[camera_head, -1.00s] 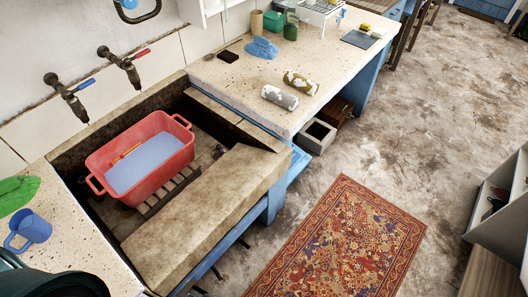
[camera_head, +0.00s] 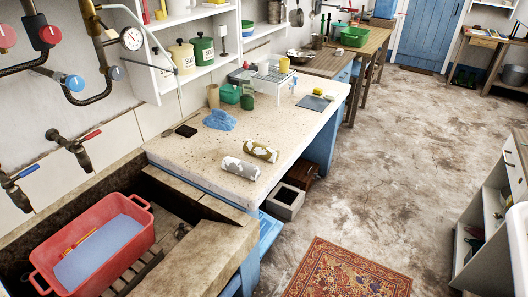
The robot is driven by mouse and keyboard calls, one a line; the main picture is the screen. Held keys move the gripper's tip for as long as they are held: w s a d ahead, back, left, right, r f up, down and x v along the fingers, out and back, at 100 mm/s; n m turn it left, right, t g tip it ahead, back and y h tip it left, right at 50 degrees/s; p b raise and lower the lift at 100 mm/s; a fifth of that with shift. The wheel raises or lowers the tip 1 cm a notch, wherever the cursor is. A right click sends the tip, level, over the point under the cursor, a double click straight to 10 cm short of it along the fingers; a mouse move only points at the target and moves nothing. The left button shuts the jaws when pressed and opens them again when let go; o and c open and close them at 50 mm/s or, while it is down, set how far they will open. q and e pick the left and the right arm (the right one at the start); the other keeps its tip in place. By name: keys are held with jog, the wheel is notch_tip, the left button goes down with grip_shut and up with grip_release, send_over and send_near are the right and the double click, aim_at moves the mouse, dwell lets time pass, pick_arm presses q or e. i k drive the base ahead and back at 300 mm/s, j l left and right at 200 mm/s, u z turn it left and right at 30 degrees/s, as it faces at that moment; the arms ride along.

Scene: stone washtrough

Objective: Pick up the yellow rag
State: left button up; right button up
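No plainly yellow rag can be made out. Two rolled, patterned cloths lie side by side on the speckled stone counter (camera_head: 190,156), near its front edge. One is olive-yellow and white (camera_head: 261,151); it is the closest match to a yellow rag. The other roll is grey and white (camera_head: 240,168), just left of and nearer than it. A crumpled blue cloth (camera_head: 219,120) lies farther back on the counter. Neither of my grippers is in view.
A red tub (camera_head: 95,245) of bluish water sits in the stone trough at lower left. A dish rack (camera_head: 275,75), a green bottle (camera_head: 247,97) and a dark board (camera_head: 314,102) stand farther along the counter. A patterned rug (camera_head: 345,272) lies on the open floor right of the counter.

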aim_at(255, 148)
jog(key=i+l+z, duration=0.1)
jog(key=i+l, duration=0.3)
jog(key=i, duration=0.35)
jog(key=i+l+z, duration=0.15)
jog(key=i, duration=0.25)
jog(key=l, duration=0.1)
